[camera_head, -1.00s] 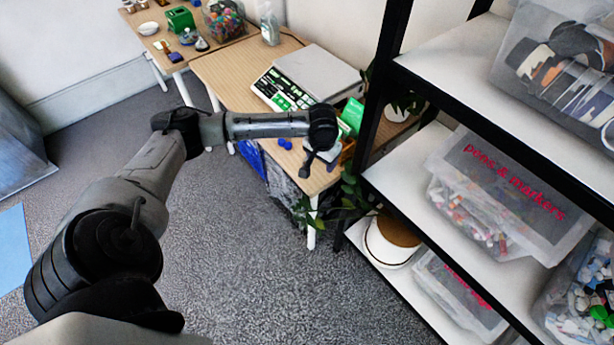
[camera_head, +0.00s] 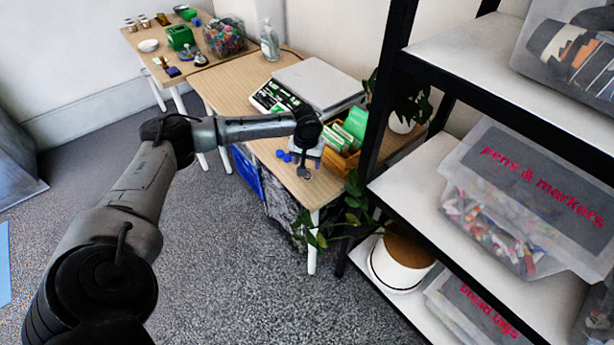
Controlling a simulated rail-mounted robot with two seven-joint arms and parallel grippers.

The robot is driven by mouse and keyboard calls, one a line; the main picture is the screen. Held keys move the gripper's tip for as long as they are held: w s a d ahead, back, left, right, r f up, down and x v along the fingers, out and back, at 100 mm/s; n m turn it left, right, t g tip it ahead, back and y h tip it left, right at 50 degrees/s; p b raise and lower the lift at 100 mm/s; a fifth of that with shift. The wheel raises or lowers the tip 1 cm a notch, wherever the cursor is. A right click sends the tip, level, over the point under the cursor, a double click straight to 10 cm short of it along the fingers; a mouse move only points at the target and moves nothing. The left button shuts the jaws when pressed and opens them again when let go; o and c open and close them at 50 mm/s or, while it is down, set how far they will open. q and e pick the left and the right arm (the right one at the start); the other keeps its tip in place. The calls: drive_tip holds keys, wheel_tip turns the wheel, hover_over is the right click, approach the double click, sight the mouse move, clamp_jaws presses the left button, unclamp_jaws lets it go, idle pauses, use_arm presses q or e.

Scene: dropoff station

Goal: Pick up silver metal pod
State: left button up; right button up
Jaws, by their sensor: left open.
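I cannot clearly pick out the silver metal pod in the head view. My left gripper (camera_head: 304,168) is open, hanging low over the front right part of the wooden table (camera_head: 231,82). Its jaws are small and dark here, and I cannot tell whether anything lies between or just under them. My right gripper is not in view.
A scale (camera_head: 318,82) stands behind the gripper, and a wooden box with green cards (camera_head: 347,137) stands close to its right. A black-framed shelf (camera_head: 440,191) with bins and a plant (camera_head: 352,203) bound the right side. Open carpet lies left.

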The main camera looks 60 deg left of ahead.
use_arm(q)
drive_tip(key=shift+w+a+f+b, duration=0.15)
drive_tip(key=shift+f+b, duration=0.55)
drive_tip(key=shift+f, duration=0.55)
drive_tip(key=shift+s+a+f+b, duration=0.15)
drive_tip(key=shift+f+b, duration=0.5)
drive_tip(key=shift+f, duration=0.55)
drive_tip(key=shift+w+f, duration=0.15)
drive_tip(key=shift+f, duration=0.35)
drive_tip(key=shift+a, duration=0.1)
drive_tip(key=shift+c, duration=1.3)
drive_tip(key=c, duration=0.7)
drive_tip(key=shift+c, duration=0.2)
